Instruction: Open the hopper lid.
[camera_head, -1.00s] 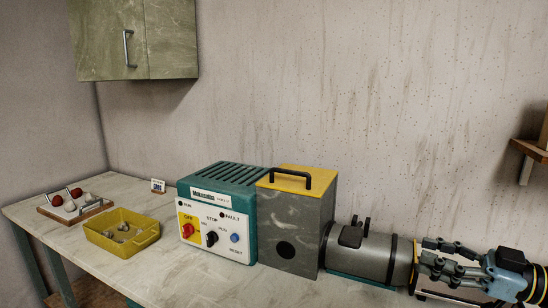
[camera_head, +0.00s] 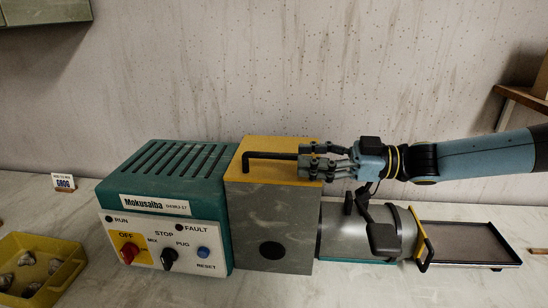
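The hopper is a grey box with a yellow lid (camera_head: 262,148) on top, which lies flat and looks closed. A black bar handle (camera_head: 268,155) stands on the lid. My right gripper (camera_head: 306,163) comes in from the right, with its fingers over the lid's right part at the handle's right end. The fingers hide that end of the handle, so I cannot tell whether they grip it or only sit around it. My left gripper is not in view.
A teal control box (camera_head: 165,190) with knobs adjoins the hopper on the left. A grey barrel (camera_head: 385,235) extends right below my arm, towards a dark tray (camera_head: 465,243). A yellow bin (camera_head: 62,254) with grey lumps stands at the left. A wall cabinet (camera_head: 40,10) is at upper left.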

